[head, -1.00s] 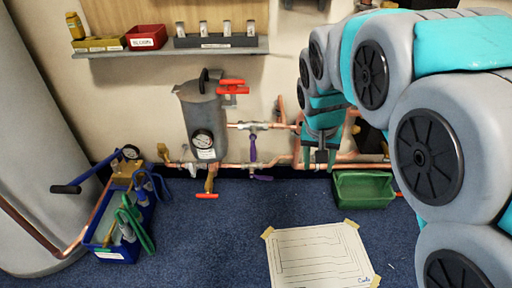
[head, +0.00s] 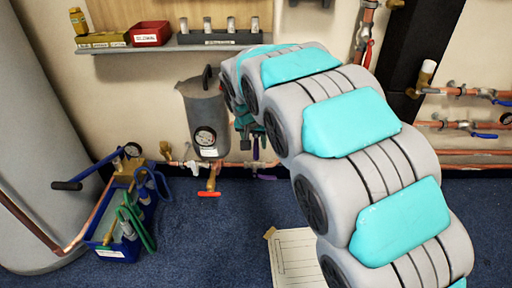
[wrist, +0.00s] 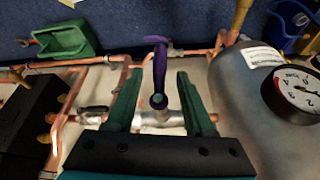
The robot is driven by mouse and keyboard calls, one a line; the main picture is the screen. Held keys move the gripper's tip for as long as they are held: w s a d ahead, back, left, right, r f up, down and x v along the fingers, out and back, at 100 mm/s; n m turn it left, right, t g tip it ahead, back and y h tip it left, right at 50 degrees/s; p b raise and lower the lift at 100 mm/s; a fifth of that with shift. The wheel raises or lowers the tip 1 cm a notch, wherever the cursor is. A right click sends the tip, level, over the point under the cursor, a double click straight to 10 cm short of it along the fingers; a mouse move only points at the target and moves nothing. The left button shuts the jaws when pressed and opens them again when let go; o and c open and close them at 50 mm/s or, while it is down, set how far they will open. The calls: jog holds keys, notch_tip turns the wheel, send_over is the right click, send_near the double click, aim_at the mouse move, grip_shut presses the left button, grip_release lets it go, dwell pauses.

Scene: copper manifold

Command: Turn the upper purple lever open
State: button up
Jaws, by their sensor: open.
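The upper purple lever (wrist: 160,75) shows in the wrist view on a silvery valve body (wrist: 160,121) in a copper pipe. It lies between the two dark green fingers of my open gripper (wrist: 158,80), with a gap on each side. In the head view a bit of the upper lever (head: 256,148) hangs below my gripper (head: 246,122), whose fingertips are hard to make out. The lower purple lever (head: 264,177) shows beneath it on the lower pipe. My arm hides most of the upper valve in the head view.
A grey vessel with a gauge (head: 204,137) stands close beside my gripper, also in the wrist view (wrist: 245,90). A red-handled valve (head: 210,193) sits under it. A blue tool bin (head: 105,243) is at left.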

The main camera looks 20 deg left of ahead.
aim_at(255, 145)
jog(key=x, duration=0.3)
jog(key=shift+f, duration=0.3)
grip_shut()
dwell(1.2)
